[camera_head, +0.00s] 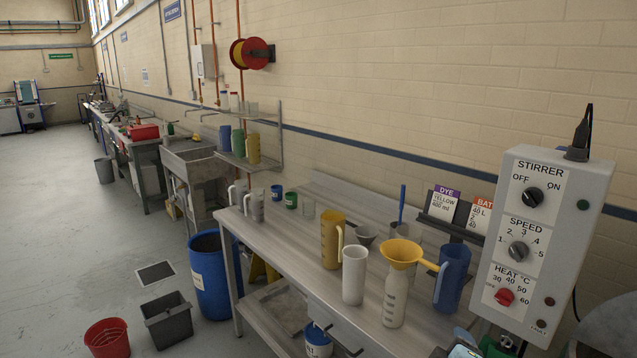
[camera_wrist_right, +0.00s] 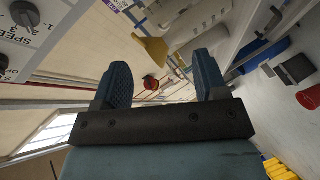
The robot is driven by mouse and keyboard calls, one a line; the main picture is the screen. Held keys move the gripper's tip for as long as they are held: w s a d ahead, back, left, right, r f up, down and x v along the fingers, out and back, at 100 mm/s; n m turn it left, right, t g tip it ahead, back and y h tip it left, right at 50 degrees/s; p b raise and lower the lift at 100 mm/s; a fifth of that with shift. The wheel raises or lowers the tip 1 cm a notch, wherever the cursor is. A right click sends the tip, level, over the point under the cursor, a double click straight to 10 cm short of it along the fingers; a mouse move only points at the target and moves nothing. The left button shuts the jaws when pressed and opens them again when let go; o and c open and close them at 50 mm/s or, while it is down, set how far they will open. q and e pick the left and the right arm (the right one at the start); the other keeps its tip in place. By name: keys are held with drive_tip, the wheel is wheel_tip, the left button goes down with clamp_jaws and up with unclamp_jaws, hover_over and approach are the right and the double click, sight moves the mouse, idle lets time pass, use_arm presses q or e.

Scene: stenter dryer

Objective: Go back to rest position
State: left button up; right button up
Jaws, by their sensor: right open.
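My right gripper (camera_wrist_right: 162,84) shows in the right wrist view with its two dark blue fingers spread wide and nothing between them. The grey stirrer control box (camera_wrist_right: 35,30) is in that view's upper left corner, to the side of the fingers. The yellow funnel (camera_wrist_right: 150,50) shows beyond the gap between the fingers. The fingers look clear of everything. My left gripper is in neither view.
The workbench (camera_head: 290,239) holds a yellow jug (camera_head: 331,240), a white cylinder (camera_head: 354,275), a bottle (camera_head: 394,298) under the funnel, and a blue jug (camera_head: 452,277). The control box (camera_head: 545,240) stands at right. A blue drum (camera_head: 209,275) and bins stand left; open floor lies beyond.

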drive_tip(key=s+a+f+m+g+y, duration=0.1)
drive_tip(key=s+a+f+m+y, duration=0.2)
drive_tip(key=s+f, duration=0.8)
drive_tip(key=s+a+f+m+g+y, duration=0.2)
drive_tip(key=s+a+f+m+y, duration=0.1)
drive_tip(key=s+f, duration=0.8)
drive_tip(key=s+a+y, duration=0.1)
drive_tip(key=s+y, duration=0.1)
drive_tip(key=s, duration=0.2)
drive_tip(key=shift+f+m, duration=0.25)
drive_tip(key=shift+m, duration=0.15)
